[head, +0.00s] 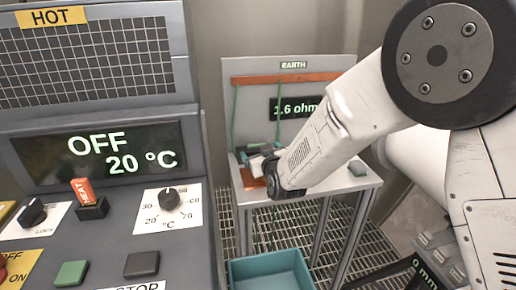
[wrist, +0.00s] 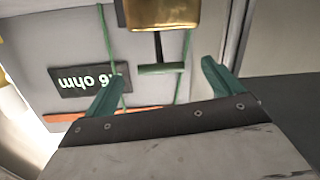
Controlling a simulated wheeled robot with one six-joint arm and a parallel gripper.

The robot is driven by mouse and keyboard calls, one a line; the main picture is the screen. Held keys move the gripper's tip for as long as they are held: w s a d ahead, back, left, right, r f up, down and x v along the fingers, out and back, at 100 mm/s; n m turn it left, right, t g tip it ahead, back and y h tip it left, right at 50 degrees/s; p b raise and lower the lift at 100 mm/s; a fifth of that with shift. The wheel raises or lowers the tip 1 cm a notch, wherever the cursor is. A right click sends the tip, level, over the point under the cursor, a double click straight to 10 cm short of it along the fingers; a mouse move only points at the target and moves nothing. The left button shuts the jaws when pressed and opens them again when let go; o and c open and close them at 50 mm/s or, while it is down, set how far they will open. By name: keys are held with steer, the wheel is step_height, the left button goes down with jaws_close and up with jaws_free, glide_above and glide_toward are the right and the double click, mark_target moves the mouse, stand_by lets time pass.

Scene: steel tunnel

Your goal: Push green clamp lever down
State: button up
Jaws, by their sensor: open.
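The green clamp lever (wrist: 160,69) is a short green crossbar on a dark stem, joined to a brass block (wrist: 162,12) in the wrist view. My gripper (wrist: 164,70) is open, with one teal finger on each side of the lever. A gap shows between the lever and both fingers, and nothing is held. In the head view, my gripper (head: 259,156) is over the table of the EARTH station, and my arm hides much of the clamp. I cannot tell the lever's exact height from there.
The EARTH panel (head: 293,66) has a copper bar (head: 285,78), green wires and a display (head: 290,107) reading 1.6 ohm. A teal bin (head: 270,268) stands below the table (head: 330,188). A control console (head: 100,215) reading OFF, 20 °C fills the left.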

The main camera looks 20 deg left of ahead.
steer(key=shift+s+d, duration=0.2)
steer(key=shift+s, duration=0.05)
